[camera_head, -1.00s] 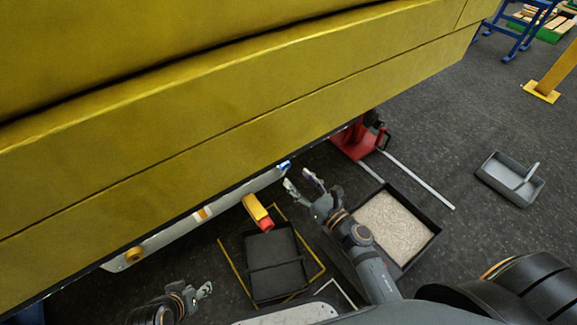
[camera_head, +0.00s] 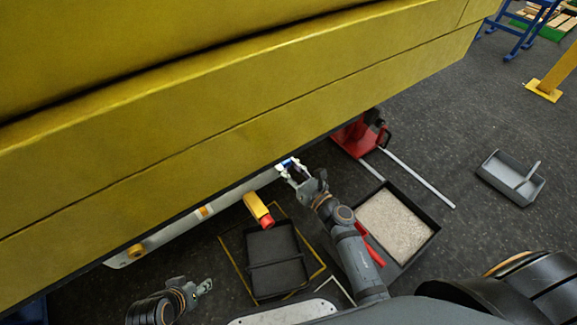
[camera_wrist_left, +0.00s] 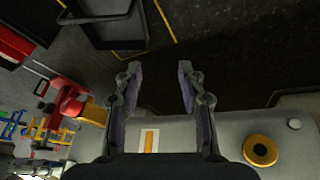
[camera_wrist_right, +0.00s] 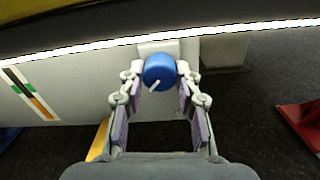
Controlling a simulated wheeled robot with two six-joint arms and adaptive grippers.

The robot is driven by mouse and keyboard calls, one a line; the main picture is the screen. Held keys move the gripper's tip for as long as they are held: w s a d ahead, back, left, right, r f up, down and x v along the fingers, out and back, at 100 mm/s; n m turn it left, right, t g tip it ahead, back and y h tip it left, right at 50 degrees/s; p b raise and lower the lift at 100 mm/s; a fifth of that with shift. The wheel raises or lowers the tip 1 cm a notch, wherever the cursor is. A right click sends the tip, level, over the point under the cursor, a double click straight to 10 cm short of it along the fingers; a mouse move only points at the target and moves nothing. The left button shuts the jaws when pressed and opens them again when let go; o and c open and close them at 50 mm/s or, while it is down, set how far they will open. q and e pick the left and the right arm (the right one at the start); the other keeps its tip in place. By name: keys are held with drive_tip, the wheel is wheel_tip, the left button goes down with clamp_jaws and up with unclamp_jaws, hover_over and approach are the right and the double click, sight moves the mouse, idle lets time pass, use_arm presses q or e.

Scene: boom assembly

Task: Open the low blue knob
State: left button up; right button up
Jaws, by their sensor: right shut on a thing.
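The blue knob (camera_wrist_right: 159,72) sits on a pale mount at the end of the white panel, with a light pointer line on its face. In the head view the knob (camera_head: 287,162) shows small under the yellow boom's lower edge. My right gripper (camera_wrist_right: 160,80) is shut on the blue knob, one finger on each side of it; it also shows in the head view (camera_head: 291,172). My left gripper (camera_wrist_left: 158,72) is open and empty, with its fingers apart near the white panel. In the head view my left gripper (camera_head: 206,287) is low at the left.
The large yellow boom (camera_head: 240,110) hangs over the white panel (camera_head: 190,217). A black tray (camera_head: 274,284), a grit-filled tray (camera_head: 428,239), a red jack (camera_head: 352,141) and a grey bin (camera_head: 493,180) stand on the floor.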

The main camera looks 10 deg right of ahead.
drive_tip(key=shift+c, duration=0.6)
